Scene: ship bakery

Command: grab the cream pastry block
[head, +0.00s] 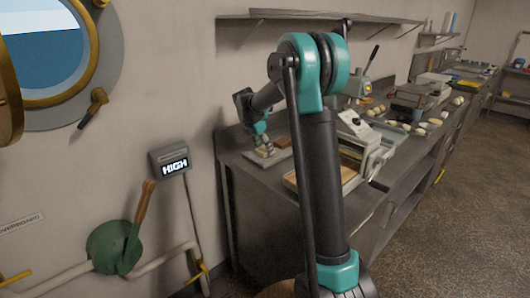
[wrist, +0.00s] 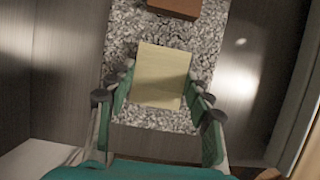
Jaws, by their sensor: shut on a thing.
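The cream pastry block (wrist: 162,72) is a pale, flat-sided block between the two green fingers of my gripper (wrist: 158,86) in the wrist view. The fingers are shut on its left and right sides. A grey speckled slab (wrist: 125,30) lies under it; I cannot tell whether the block touches the slab. In the head view my gripper (head: 262,143) is low over the near left end of the metal counter, and the block is small and partly hidden there.
A brown block (wrist: 175,7) sits beyond the cream block on the speckled slab. In the head view, a machine with a crank (head: 365,150) stands right of my gripper on the counter (head: 270,182). Several pale dough pieces lie farther back. A wall shelf (head: 330,16) hangs above.

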